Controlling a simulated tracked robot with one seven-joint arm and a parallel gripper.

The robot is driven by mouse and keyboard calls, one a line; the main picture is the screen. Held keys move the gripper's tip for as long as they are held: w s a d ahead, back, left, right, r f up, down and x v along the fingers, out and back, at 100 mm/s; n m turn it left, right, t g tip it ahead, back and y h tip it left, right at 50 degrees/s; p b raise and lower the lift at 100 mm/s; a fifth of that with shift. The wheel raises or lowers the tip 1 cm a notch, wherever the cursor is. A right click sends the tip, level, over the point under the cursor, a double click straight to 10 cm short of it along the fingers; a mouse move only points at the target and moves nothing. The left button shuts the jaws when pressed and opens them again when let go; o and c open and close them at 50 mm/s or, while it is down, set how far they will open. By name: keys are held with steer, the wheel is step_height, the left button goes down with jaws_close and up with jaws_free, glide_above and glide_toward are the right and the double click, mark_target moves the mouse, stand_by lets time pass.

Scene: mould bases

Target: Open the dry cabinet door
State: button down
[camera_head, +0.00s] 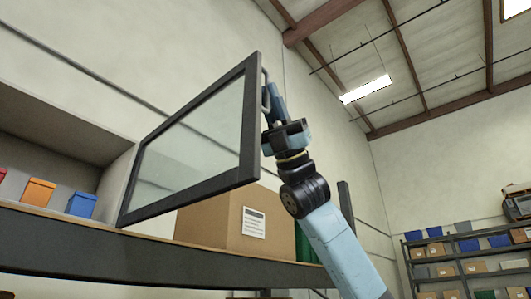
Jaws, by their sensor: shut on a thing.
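The dry cabinet door (250,122) is a dark-framed glass panel. It stands swung out from the pale cabinet body (112,190) at the left, with a wide gap between its near edge and the cabinet. A grey bar handle (265,92) runs along the door's right edge. My gripper (270,100) is at this handle and shut on it. The fingers partly hide the lower part of the handle. My blue and black arm reaches up to it from the lower right.
The cabinet stands on a shelf with a dark front edge (150,256). A cardboard box (212,222) with a white label stands behind the door. Small orange (37,191) and blue (81,204) boxes sit at left. Storage racks (465,262) stand far right. Space right of the door looks free.

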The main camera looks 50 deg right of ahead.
steer(key=c, duration=1.2)
jaws_free()
steer(key=shift+f, duration=0.1)
steer(key=v, duration=1.3)
steer(key=shift+d+f, duration=0.25)
steer(key=shift+d, duration=0.05)
